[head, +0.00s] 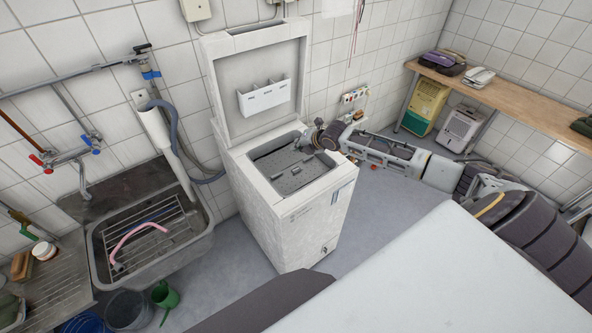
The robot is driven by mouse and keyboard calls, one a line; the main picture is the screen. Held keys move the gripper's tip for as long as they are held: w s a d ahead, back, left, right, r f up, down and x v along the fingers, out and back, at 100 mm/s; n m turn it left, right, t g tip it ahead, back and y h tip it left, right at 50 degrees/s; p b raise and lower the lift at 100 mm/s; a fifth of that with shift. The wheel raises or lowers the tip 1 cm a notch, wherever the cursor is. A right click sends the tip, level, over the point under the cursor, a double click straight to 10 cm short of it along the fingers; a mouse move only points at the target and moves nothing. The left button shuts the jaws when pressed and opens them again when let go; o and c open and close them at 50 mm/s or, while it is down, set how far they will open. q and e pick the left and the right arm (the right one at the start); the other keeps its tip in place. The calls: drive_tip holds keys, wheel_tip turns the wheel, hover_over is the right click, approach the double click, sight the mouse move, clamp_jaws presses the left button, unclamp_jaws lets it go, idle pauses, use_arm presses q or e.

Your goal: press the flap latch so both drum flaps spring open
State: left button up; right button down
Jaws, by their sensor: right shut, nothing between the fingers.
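A white top-loading washing machine (291,217) stands against the tiled wall with its lid (258,88) raised upright. Inside the top opening lies the grey perforated drum (291,172), and its flaps look closed; the latch is too small to make out. My right arm reaches in from the right, and my right gripper (313,138) is at the right rear edge of the opening, above or beside the rim. Its fingers are shut and empty. Whether it touches the drum cannot be told. My left gripper is not in view.
A steel sink (152,240) with a rack and pink hose stands left of the washer. Buckets (128,309) and a green watering can (165,296) sit on the floor before it. A wooden shelf (520,102) runs along the right wall. The raised lid bounds the opening behind.

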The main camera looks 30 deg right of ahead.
sight(298, 168)
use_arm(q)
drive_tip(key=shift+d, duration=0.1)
use_arm(e)
drive_tip(key=n, duration=0.3)
drive_tip(key=shift+s+d+f, duration=0.1)
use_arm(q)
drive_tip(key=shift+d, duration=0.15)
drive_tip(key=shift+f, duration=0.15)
use_arm(e)
drive_tip(key=shift+f, duration=0.15)
